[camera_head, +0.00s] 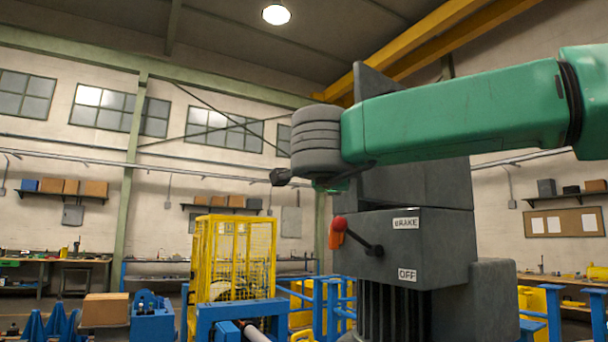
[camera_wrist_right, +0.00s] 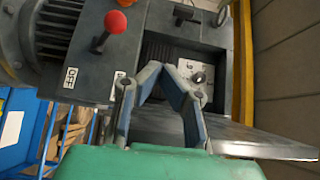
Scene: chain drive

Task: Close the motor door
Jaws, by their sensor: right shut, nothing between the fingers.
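The motor's dark grey box (camera_head: 430,235), with a red-knobbed lever and BRAKE and OFF labels, stands right of centre in the head view. A grey panel that looks like the motor door (camera_head: 374,82) rises above my green right arm. In the right wrist view the door (camera_wrist_right: 235,137) stands out from the box, open, and a light plate with a knob (camera_wrist_right: 197,75) shows inside the opening. My right gripper (camera_wrist_right: 163,70) is shut and empty in front of the opening; I cannot tell if it touches anything. My left gripper is out of view.
The red-knobbed lever (camera_wrist_right: 114,24) sticks out beside the opening. A yellow mesh cage (camera_head: 235,255) and blue stands (camera_head: 150,315) are to the left. Blue rails (camera_head: 322,305) run behind the motor. Open air lies left of my wrist.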

